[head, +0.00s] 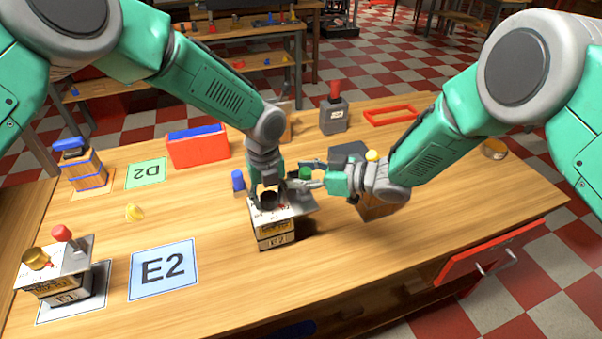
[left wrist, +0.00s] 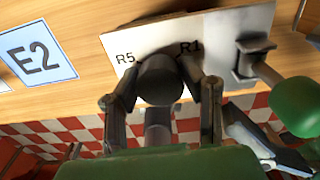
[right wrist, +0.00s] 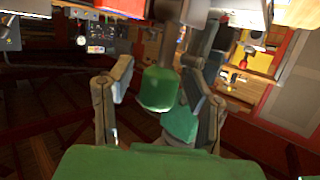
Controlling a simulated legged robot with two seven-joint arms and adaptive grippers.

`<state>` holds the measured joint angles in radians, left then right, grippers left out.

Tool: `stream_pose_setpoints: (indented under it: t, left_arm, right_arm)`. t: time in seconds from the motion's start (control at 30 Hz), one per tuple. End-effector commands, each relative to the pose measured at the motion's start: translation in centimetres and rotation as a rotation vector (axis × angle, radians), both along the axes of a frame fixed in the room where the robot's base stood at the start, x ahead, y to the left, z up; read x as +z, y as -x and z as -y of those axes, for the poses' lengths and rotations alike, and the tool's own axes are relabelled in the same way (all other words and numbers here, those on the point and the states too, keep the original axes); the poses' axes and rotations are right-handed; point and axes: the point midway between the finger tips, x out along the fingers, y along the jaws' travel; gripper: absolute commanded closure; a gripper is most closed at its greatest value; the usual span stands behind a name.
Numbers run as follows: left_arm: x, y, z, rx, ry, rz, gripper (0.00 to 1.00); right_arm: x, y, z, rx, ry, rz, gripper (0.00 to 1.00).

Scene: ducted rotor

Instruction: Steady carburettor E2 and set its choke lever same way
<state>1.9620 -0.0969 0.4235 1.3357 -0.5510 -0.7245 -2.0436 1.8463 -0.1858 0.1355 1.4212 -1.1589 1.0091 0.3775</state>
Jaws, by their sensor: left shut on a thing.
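Carburettor E2 (head: 277,240), a pale box labelled E2 with a grey top plate, stands upright on the bench, right of the blue E2 card (head: 163,268). My left gripper (left wrist: 160,95) is shut on the dark round barrel (left wrist: 160,78) on its plate (left wrist: 125,45), which bears R5 and R1 marks. The choke lever's green knob (head: 306,173) also shows in the left wrist view (left wrist: 297,106), its arm rising from a grey bracket (left wrist: 254,55). My right gripper (right wrist: 158,80) is open, with the green knob (right wrist: 160,90) between its fingers and gaps visible beside it.
Another carburettor with a red-knobbed lever (head: 62,233) and gold cup (head: 36,259) stands at the left. A red bin (head: 198,152), green D2 card (head: 146,173), blue cylinder (head: 238,180) and yellow piece (head: 134,212) lie behind. A dark block (head: 348,152) is behind my right gripper.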

Motion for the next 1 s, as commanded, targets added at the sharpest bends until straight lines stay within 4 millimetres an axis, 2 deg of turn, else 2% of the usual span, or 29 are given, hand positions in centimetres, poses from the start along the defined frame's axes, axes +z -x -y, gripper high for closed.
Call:
stream_pose_setpoints:
  t: [0.27,0.7,0.83,1.0]
  left_arm:
    - [0.0,0.0,0.0,0.0,0.0,-0.001,1.0]
    - [0.0,0.1,0.0,0.0,-0.001,-0.001,1.0]
    - [0.0,0.0,0.0,0.0,-0.001,-0.001,1.0]
    - [0.0,0.0,0.0,0.0,-0.001,-0.001,1.0]
  right_arm:
    - [0.3,0.2,0.9,-0.002,0.001,0.0,0.54]
    - [2.6,3.1,8.7,-0.002,0.0,-0.001,0.54]
    - [3.0,3.7,10.1,-0.001,0.001,-0.001,0.54]
    - [3.3,4.0,10.8,-0.001,-0.001,-0.002,0.54]
